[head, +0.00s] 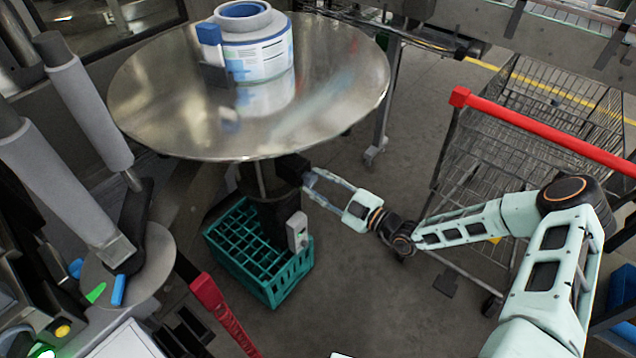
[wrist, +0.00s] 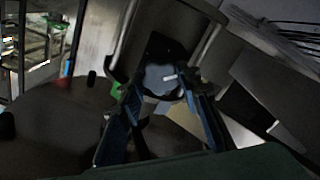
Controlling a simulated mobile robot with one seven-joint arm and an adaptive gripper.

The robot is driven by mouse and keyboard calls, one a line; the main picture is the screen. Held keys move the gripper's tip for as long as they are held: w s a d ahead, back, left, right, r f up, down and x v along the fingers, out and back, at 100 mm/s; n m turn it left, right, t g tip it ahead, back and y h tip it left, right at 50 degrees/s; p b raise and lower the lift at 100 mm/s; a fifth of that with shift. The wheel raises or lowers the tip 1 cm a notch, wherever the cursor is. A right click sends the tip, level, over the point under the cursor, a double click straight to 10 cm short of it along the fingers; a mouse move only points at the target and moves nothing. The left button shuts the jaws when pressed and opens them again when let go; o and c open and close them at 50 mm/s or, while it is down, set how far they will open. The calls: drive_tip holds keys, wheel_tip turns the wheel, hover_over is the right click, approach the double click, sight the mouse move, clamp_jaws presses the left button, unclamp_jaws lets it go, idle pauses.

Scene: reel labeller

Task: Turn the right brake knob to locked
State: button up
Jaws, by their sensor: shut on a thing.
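The brake knob (wrist: 158,80) is a pale grey round face with a short white mark towards its right side, set against a dark housing, in the wrist view. My gripper (wrist: 168,98) has its two fingers on either side of the knob, shut on it. In the head view my gripper (head: 309,182) reaches in from the right to a dark block (head: 292,167) just under the front edge of the round metal table (head: 150,95). The knob itself cannot be made out there. No lock markings are readable.
A labelled white and blue reel (head: 262,62) stands on the metal table. A teal crate (head: 285,285) sits on the floor below. A shopping cart with a red handle (head: 540,130) stands to the right, near my arm. Grey rollers (head: 88,108) stand at the left.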

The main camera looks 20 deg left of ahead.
drive_tip(key=shift+m, duration=0.9)
drive_tip(key=o, duration=1.2)
drive_tip(key=shift+c, duration=0.2)
drive_tip(key=v, duration=1.2)
drive_tip(key=shift+s+f, duration=0.1)
